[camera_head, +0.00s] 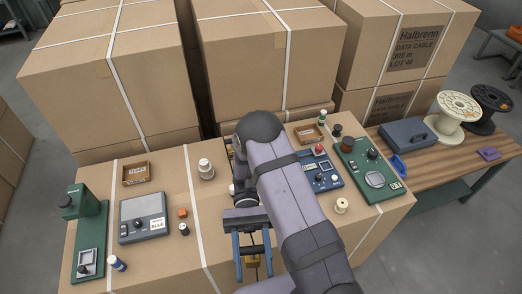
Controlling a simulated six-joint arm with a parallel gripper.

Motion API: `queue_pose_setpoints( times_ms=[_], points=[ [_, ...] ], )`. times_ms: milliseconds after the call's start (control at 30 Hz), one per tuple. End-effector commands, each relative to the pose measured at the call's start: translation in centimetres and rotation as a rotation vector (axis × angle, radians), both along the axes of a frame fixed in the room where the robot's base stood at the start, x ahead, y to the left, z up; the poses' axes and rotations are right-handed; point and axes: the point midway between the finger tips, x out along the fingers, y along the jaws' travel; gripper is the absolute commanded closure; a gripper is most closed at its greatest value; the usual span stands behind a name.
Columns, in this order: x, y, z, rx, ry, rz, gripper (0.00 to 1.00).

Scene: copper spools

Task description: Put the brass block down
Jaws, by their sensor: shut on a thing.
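My gripper (253,273) hangs at the lower middle of the head view, with its two blue fingers pointing down the picture. It is shut on the brass block (252,261), a small yellow-brown piece showing between the fingertips. The fingers hide part of the block. The block is in front of the cardboard carton top (150,262) that bears the small devices. I cannot tell whether it touches the carton or hangs above it.
My arm hides the middle of the carton top. Tall cartons (112,75) stand behind.

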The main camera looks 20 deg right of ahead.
Motion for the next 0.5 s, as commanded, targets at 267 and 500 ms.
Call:
queue_pose_setpoints(
  times_ms=[267,500],
  points=[
    [2.6,5.4,0.7,0.004,0.008,-0.649,0.92],
    [8.9,6.6,0.7,0.005,0.013,-1.207,0.92]
  ],
)
